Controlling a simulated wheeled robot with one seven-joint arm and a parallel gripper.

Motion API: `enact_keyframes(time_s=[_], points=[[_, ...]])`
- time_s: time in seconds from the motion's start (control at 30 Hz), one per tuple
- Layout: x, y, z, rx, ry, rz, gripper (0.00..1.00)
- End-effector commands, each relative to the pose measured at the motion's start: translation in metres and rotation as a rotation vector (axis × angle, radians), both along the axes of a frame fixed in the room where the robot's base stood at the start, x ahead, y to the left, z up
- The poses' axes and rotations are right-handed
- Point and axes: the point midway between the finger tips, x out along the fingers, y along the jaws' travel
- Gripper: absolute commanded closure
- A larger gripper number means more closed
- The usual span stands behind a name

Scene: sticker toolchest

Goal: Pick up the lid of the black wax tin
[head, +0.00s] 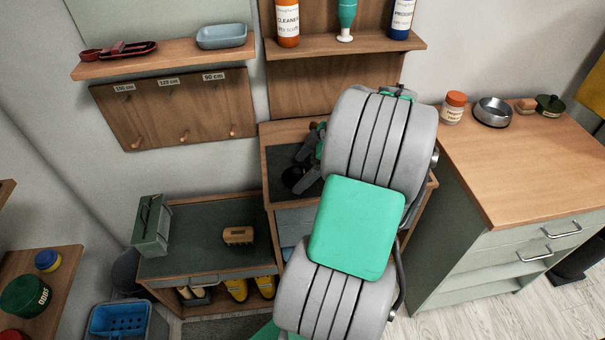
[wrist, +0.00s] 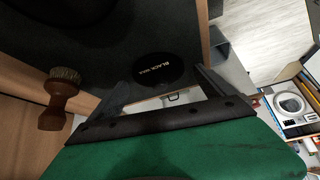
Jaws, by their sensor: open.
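The black wax tin (wrist: 153,76) is round and dark, with "BLACK WAX" lettered on its lid (wrist: 150,66). It rests on a dark mat in the wrist view. My gripper (wrist: 163,82) is open, its two fingers apart on either side of the tin's near edge. The fingers hold nothing, and I cannot tell their height above the lid. In the head view a dark round shape, likely the tin (head: 292,178), sits on the middle bench beside my gripper (head: 308,166). My arm hides much of that bench.
A wooden-handled brush (wrist: 58,105) is left of the gripper in the wrist view. Shelves with bottles (head: 287,22) are above the bench. A right-hand counter (head: 520,150) holds a jar, a metal bowl and a green-black tin. A low left cabinet (head: 195,240) holds a green box and a brush.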

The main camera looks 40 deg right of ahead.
Motion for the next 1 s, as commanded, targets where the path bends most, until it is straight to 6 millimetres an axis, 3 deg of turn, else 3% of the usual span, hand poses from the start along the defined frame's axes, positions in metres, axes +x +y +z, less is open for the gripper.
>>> enact_keyframes(time_s=[1.0], points=[[0.015,-0.019,-0.016,0.027,0.019,-0.003,0.91]])
